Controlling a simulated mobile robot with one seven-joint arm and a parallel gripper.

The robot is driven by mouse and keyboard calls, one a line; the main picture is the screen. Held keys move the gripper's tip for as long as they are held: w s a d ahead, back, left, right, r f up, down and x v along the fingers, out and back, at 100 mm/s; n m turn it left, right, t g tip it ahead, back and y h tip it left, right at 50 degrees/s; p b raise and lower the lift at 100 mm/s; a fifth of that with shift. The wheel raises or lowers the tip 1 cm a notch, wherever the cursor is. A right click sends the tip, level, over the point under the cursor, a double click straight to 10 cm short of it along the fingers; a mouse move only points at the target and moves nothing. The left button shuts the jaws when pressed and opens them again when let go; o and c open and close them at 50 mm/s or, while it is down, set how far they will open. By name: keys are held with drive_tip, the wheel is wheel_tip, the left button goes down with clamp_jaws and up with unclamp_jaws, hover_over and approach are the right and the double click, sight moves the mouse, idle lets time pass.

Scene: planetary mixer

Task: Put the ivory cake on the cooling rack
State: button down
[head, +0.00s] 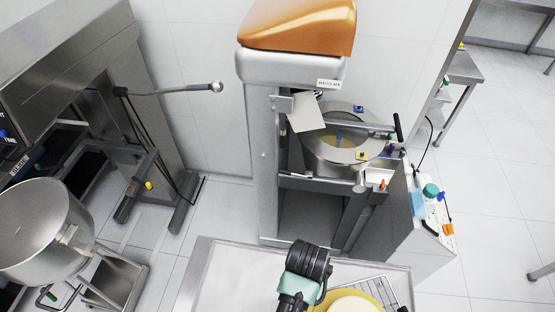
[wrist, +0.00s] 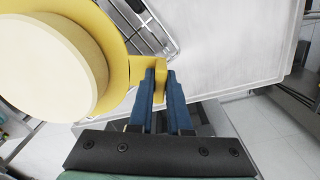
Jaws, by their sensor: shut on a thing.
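The ivory cake (wrist: 45,70) is a pale round disc that sits on a round yellow board (wrist: 118,45). My gripper (wrist: 160,82) is shut on the yellow tab at the board's edge. In the head view, my gripper (head: 306,268) is at the bottom, with its fingers hidden. The cake (head: 352,304) and the board (head: 372,298) are to its right, cut off by the frame edge. The wire cooling rack (wrist: 148,28) shows partly behind the board; it also shows in the head view (head: 385,286). I cannot tell the gap between board and rack.
The rack lies on a steel table (head: 225,268), bare on the left. Behind it stands a large mixer (head: 262,140) with an orange top and a bowl (head: 345,150). Another steel machine with a bowl (head: 45,235) stands at left. White tiled floor shows between them.

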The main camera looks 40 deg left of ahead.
drive_tip(key=shift+a, duration=0.1)
drive_tip(key=shift+d+f, duration=0.25)
drive_tip(key=shift+d, duration=0.2)
drive_tip(key=shift+d+f, duration=0.15)
drive_tip(key=shift+f, duration=0.1)
drive_tip(key=f+b, duration=0.3)
drive_tip(key=f, duration=0.1)
drive_tip(key=shift+a+f, duration=0.1)
drive_tip(key=shift+a, duration=0.15)
drive_tip(key=shift+d+f+b, duration=0.1)
drive_tip(key=shift+f+b, duration=0.6)
drive_tip(key=shift+b, duration=0.1)
drive_tip(key=shift+f+b, duration=0.35)
drive_tip(key=shift+f, duration=0.25)
drive_tip(key=c, duration=0.8)
unclamp_jaws()
